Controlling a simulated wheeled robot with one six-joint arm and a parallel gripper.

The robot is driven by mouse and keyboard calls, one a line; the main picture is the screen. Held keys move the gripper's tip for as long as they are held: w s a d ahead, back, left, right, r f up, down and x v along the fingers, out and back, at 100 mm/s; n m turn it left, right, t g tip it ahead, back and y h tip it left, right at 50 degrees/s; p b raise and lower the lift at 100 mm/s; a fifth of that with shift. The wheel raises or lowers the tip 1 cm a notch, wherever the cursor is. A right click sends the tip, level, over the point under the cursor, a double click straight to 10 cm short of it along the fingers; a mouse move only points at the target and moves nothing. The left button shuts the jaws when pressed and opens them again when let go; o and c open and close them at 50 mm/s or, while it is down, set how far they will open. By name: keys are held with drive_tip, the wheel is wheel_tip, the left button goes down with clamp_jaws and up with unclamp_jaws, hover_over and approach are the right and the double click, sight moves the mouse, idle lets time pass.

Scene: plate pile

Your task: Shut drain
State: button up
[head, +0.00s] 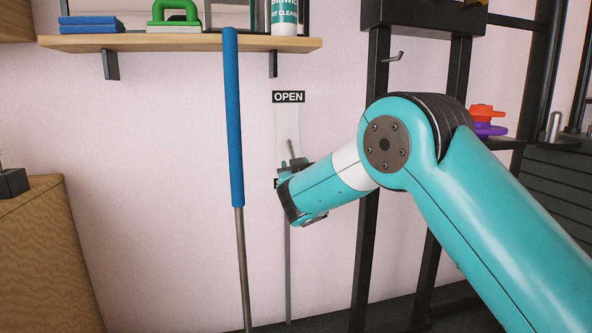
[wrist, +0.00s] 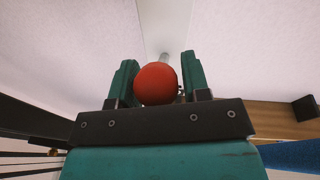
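The drain control on the wall has a pale strip (head: 287,115) with an OPEN label (head: 288,97) at its top. A second label lower down is mostly hidden behind my gripper. A grey lever (head: 291,149) shows just above my gripper, and a thin grey pipe runs down below. In the wrist view a red ball knob (wrist: 156,84) sits between the two teal fingers of my gripper (wrist: 160,78). The head view shows my gripper (head: 288,185) at the strip's lower part; the knob is hidden there.
A blue-handled pole (head: 233,120) stands upright just left of the strip. A wooden shelf (head: 180,42) above holds blue pads, a green-handled brush and a bottle. A black rack (head: 367,240) stands to the right behind my arm. A wooden cabinet (head: 45,250) is at left.

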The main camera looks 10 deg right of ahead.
drive_tip(key=shift+o, duration=0.9)
drive_tip(key=s+f+b, duration=0.2)
drive_tip(key=s+f, duration=0.1)
drive_tip(key=s, duration=1.4)
drive_tip(key=shift+a, duration=0.45)
